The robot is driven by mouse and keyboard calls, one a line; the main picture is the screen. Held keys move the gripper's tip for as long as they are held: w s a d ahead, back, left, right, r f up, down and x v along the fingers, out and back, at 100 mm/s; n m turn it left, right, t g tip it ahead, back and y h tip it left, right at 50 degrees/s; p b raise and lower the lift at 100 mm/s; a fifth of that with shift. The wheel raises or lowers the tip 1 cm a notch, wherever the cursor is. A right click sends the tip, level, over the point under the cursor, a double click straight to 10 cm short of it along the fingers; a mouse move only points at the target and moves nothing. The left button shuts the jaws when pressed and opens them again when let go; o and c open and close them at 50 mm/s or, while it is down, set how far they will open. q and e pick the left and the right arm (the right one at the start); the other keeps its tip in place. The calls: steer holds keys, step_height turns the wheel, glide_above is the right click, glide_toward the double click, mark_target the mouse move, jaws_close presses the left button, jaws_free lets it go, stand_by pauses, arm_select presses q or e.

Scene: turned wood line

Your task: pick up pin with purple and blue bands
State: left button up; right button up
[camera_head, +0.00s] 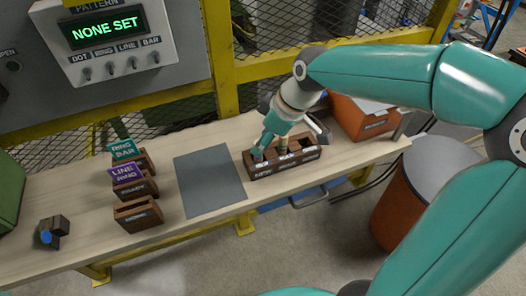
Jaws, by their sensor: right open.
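A dark wooden rack with several compartments (290,169) stands on the bench, right of a grey mat. My right gripper (260,150) points down at the left compartment and is open. A small pin end with a purple-blue tint (258,156) shows at its fingertips; its bands are too small to read for certain, and the fingers hide part of it. A second, pale pin (283,146) stands upright in the rack just right of the gripper. My left gripper is not in view.
A grey mat (209,180) lies clear on the bench. Three small wooden boxes (138,213) stand left of it, two with green or purple cards. A dark block with a blue face (53,232) lies far left. An orange bin (360,118) stands right of the rack. The panel (108,30) reads NONE SET.

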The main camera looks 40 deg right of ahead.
steer(key=x, duration=0.4)
steer(key=shift+s+a+f, duration=0.1)
steer(key=shift+s+f, duration=0.05)
steer(key=shift+f, duration=0.1)
steer(key=shift+c, duration=0.2)
steer(key=c, duration=0.9)
